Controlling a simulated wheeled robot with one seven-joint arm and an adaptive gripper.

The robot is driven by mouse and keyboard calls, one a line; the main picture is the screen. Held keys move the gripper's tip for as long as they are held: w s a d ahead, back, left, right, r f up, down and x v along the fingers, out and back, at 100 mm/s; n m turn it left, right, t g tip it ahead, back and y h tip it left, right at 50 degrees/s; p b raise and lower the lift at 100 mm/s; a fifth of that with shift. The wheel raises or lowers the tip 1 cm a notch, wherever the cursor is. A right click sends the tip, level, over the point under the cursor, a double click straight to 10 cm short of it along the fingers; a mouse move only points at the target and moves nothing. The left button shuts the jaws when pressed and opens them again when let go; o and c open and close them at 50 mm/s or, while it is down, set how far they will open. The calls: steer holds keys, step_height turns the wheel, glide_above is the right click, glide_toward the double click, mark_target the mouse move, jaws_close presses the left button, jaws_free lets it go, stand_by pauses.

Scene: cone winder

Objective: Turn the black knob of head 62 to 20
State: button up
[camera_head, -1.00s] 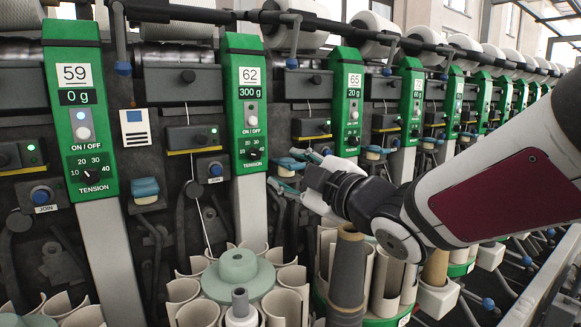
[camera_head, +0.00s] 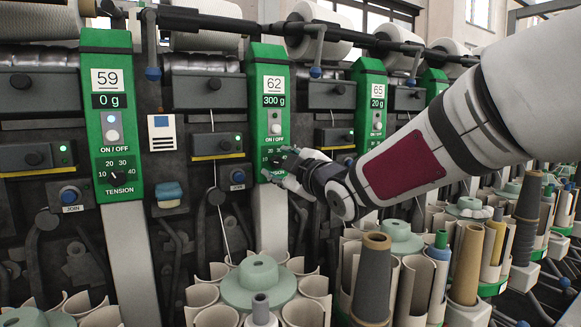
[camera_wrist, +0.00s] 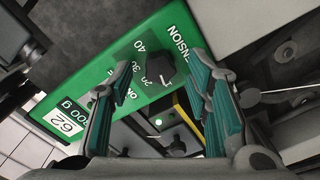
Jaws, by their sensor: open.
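The black knob (camera_wrist: 160,68) of head 62 is on the green panel (camera_head: 268,85) with the label 62 and a display reading 300 g. In the wrist view, 20, 30 and 40 show beside the knob, and a short white mark shows near its lower edge. I cannot tell its exact setting. My gripper (camera_wrist: 158,82) is open and empty, its teal-padded fingers on either side of the knob in the picture. Contact cannot be made out. In the head view my gripper (camera_head: 280,168) is at the panel's lower end, partly covering the knob.
Head 59 (camera_head: 110,100) stands to the left with its own knob; head 65 (camera_head: 372,95) is to the right, behind my arm. Cones and tubes (camera_head: 372,270) stand below my arm. A yellow-edged box (camera_head: 217,146) is left of head 62's panel.

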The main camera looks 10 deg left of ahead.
steer(key=shift+c, duration=0.3)
jaws_close()
steer(key=m+p, duration=0.1)
steer(key=m, duration=0.3)
steer(key=shift+m, duration=0.4)
steer(key=m+p, duration=0.1)
steer(key=m, duration=0.3)
steer(key=shift+m+p, duration=0.35)
steer(key=shift+m, duration=0.05)
